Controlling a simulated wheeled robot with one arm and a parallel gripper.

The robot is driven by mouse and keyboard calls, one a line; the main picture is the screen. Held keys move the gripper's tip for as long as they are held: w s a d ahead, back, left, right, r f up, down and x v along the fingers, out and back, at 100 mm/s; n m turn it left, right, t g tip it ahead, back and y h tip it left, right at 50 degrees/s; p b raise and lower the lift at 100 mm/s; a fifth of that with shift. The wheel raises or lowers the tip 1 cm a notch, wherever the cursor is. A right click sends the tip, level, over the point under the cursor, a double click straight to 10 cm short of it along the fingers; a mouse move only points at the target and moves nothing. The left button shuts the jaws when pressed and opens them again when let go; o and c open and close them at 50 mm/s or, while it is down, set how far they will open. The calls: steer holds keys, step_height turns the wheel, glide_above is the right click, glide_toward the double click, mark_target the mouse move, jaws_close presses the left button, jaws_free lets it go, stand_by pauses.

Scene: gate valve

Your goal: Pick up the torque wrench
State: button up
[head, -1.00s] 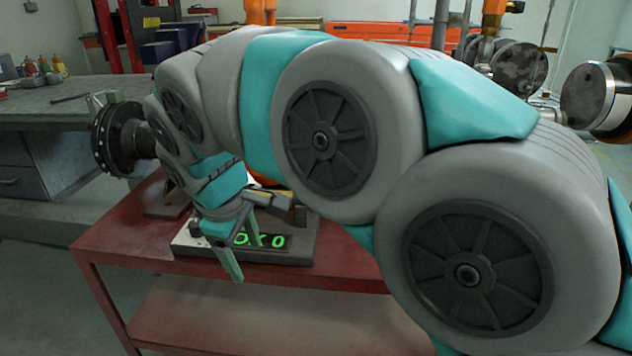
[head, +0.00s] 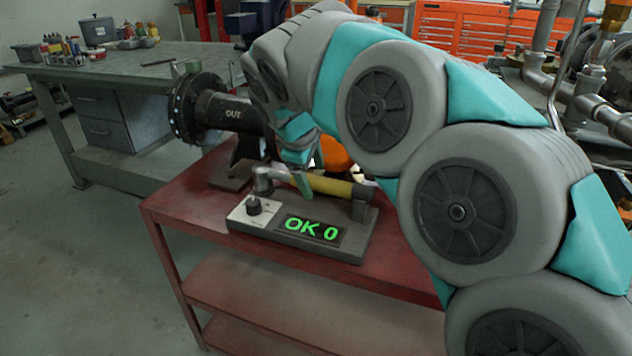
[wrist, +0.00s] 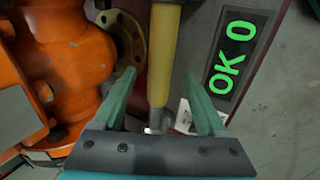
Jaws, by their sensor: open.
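The torque wrench (head: 328,186) has a yellow handle and a metal head at its left end. It lies across the back of a grey tester (head: 345,250) with a green "OK 0" display. My gripper (head: 303,184) is at the handle in the head view, partly hidden by my arm. In the wrist view, the open fingers of my gripper (wrist: 160,76) are on either side of the yellow handle (wrist: 163,50), with gaps showing on both sides. The wrench's lower end in that view is partly hidden by the gripper body.
The tester stands on a red cart (head: 190,195). An orange valve body (wrist: 60,60) is close to the left finger in the wrist view. A workbench (head: 110,65) is at the back left.

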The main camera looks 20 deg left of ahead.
mark_target(314, 179)
steer(key=shift+x, duration=1.6)
jaws_close()
